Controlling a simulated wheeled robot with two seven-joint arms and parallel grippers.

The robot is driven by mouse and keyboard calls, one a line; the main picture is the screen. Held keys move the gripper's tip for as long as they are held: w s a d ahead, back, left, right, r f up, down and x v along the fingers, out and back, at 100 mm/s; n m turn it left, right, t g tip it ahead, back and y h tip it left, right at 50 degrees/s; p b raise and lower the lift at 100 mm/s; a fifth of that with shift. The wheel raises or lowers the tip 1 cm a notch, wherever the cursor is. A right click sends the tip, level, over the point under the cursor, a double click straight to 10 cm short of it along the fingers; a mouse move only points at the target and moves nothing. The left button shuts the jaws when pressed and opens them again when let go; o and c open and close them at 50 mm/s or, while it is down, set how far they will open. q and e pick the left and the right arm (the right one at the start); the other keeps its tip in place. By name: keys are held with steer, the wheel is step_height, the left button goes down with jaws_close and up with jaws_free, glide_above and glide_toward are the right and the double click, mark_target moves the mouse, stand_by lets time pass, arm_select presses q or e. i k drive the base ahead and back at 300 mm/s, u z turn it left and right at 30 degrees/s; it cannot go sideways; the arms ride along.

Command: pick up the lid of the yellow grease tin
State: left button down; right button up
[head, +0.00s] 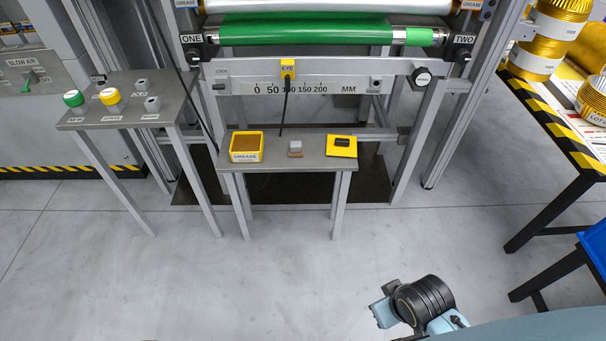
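In the head view, a yellow square tin (246,155) marked GREASE stands at the left of a small grey stand. Its top is open and shows a brown fill. A flat yellow square plate with a black grip on top (350,152), which looks like the tin's lid, lies at the right end of the same stand, apart from the tin. My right arm shows at the lower right, well short of the stand, but no gripper fingers can be made out on it. My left gripper is not in view.
A small grey block (296,146) sits between tin and lid on the stand (275,161). A button table (125,88) stands to the left, the green roller machine (300,32) behind. A striped-edge table (560,140) with yellow tins is at right. The floor in front is clear.

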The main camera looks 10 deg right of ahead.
mark_target(339, 145)
steer(key=u, duration=0.8)
steer(key=i, duration=1)
steer(key=z, duration=0.6)
